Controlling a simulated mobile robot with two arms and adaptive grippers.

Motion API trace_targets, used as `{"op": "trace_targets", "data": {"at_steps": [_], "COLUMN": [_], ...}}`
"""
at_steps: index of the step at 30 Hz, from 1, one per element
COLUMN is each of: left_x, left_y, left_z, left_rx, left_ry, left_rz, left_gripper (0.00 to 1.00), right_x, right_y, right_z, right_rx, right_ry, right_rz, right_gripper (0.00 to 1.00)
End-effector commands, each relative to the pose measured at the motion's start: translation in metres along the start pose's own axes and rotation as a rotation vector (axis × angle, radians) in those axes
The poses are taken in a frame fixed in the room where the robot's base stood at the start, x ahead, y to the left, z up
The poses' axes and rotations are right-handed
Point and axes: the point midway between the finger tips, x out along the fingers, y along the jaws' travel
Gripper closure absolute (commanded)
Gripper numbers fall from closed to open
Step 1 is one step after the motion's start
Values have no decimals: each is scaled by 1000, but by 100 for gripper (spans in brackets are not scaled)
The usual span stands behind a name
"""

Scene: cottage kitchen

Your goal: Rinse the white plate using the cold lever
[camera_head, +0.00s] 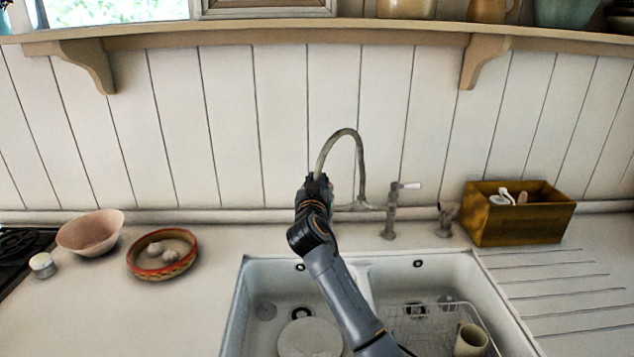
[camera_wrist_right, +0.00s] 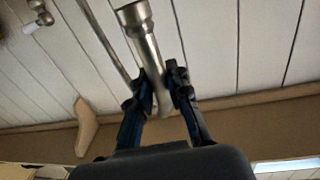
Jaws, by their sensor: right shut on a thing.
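The white plate (camera_head: 310,338) lies in the left sink basin, its lower part cut off by the picture edge. My right gripper (camera_head: 317,184) is at the hanging end of the curved tap spout (camera_head: 349,131). In the right wrist view, my gripper (camera_wrist_right: 163,82) is shut on the metal spout (camera_wrist_right: 142,38). A tap lever with a white handle (camera_head: 408,186) stands right of the spout; it also shows in the right wrist view (camera_wrist_right: 38,22). I cannot tell whether it is the cold one. Any lever on the left is hidden behind my arm. My left gripper is out of view.
The right basin holds a wire rack (camera_head: 420,322) with a cream cup (camera_head: 471,340). A wooden box (camera_head: 520,222) stands right of the sink. A pink bowl (camera_head: 90,233) and a red-rimmed dish (camera_head: 148,267) stand on the left counter. A shelf (camera_head: 290,33) runs above.

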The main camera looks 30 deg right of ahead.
Motion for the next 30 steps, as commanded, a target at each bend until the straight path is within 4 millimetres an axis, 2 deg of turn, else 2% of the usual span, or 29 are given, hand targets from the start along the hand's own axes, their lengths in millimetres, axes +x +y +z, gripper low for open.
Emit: {"op": "trace_targets", "data": {"at_steps": [10, 19, 20, 22, 23, 30], "left_x": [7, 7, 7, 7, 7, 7], "left_y": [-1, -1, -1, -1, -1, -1], "left_z": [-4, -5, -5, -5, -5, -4], "left_rx": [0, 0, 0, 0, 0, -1], "left_ry": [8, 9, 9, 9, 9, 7], "left_rz": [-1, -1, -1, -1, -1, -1], "left_gripper": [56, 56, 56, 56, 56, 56], "right_x": [-17, -18, -18, -18, -18, -18], "right_y": [30, 31, 30, 30, 31, 31], "right_z": [2, 2, 2, 2, 2, 1], "right_rx": [0, -3, -3, -3, -2, -1], "right_ry": [-2, -5, -5, -4, -4, -2], "right_rz": [1, 0, -1, -1, 0, 1], "right_gripper": [100, 100, 78, 64, 61, 61]}}
